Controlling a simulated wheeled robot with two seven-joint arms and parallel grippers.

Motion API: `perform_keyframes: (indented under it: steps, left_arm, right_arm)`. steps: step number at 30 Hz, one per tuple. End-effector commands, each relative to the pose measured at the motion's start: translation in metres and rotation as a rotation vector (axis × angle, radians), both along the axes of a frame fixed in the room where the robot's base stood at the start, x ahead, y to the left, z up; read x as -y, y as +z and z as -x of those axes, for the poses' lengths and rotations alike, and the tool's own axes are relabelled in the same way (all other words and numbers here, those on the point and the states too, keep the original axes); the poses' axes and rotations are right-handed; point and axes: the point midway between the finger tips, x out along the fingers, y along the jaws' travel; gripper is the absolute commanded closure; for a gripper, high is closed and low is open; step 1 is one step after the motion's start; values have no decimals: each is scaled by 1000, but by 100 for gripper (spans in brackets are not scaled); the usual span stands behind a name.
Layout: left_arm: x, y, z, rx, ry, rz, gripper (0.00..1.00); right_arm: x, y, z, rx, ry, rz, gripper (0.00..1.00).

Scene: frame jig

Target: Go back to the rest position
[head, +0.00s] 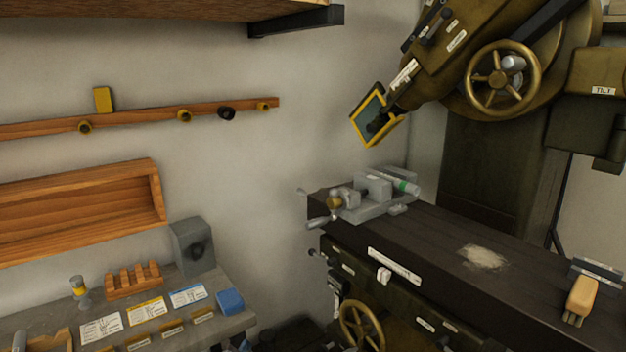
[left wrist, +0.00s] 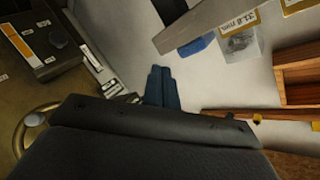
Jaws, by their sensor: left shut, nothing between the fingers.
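My left gripper (left wrist: 163,87) shows in the left wrist view as two blue-grey fingers side by side. They are shut with nothing between them, in front of the pale wall and clear of any object. In the head view I cannot make the left gripper out clearly. My right gripper is in neither view.
In the head view a milling machine table (head: 440,237) carries a vise (head: 372,192), a pale pile of chips (head: 483,256) and a brush (head: 580,297). A bench (head: 48,318) with cards, a wooden rack (head: 133,280) and a blue block (head: 230,301) stands lower left. A wooden shelf (head: 80,208) hangs above it.

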Motion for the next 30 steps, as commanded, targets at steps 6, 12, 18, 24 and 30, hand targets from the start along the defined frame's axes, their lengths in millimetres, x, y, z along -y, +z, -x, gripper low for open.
perform_keyframes:
  steps: [6,12,18,24,30]
  left_arm:
    - [-8,-93,82,-325,105,187,100]
    - [-8,-160,173,-624,206,337,100]
    - [-2,-204,270,-910,307,459,100]
    - [3,-221,335,-1094,370,528,100]
    - [5,-224,354,-1146,388,545,100]
  right_arm:
    - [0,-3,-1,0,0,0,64]
    - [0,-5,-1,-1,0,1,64]
    - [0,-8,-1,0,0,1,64]
    - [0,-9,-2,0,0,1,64]
    - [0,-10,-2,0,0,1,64]
